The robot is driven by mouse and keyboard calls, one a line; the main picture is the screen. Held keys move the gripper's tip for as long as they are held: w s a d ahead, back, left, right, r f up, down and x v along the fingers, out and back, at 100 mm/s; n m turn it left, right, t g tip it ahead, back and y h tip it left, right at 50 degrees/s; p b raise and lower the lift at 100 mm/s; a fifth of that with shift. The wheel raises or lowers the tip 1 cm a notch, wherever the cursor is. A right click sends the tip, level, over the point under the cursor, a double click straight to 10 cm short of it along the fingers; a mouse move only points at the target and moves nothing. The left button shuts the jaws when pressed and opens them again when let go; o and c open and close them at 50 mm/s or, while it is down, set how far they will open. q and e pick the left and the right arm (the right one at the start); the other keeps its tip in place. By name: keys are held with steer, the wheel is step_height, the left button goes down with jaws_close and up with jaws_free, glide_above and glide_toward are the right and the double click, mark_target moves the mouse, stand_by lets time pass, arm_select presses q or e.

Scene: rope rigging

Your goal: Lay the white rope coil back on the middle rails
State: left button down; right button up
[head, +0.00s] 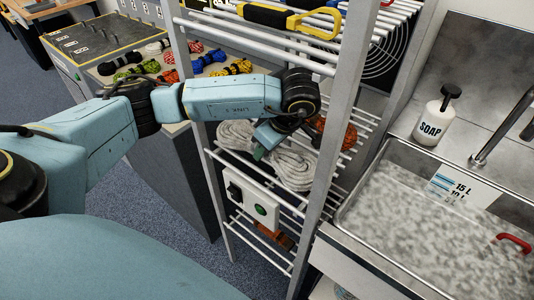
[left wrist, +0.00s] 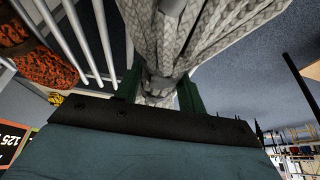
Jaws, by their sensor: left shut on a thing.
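The white rope coil (head: 293,166) is at the middle rails (head: 345,150) of the rack in the head view, with another part of white rope (head: 236,134) to the left of my gripper. My left gripper (head: 262,150) reaches in between the rack posts and is shut on the coil. In the left wrist view the coil (left wrist: 190,35) passes between the green fingers of the gripper (left wrist: 162,95). I cannot tell whether the coil rests on the rails or hangs just above them. My right gripper is not in view.
An orange rope coil (head: 337,133) lies on the same rails to the right. A white box with a green button (head: 252,203) is below. Upper rails hold a yellow-handled tool (head: 290,18). A sink (head: 440,215) with a soap bottle (head: 437,118) stands right. Coloured ropes (head: 208,62) lie on a bench behind.

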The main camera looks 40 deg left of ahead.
arm_select(q)
step_height(320, 180, down, 2)
steer(key=shift+f, duration=0.35)
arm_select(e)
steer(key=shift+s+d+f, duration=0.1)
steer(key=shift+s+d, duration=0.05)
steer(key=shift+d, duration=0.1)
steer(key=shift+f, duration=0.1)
arm_select(q)
steer(key=c, duration=0.8)
jaws_free()
steer(key=shift+c, duration=0.2)
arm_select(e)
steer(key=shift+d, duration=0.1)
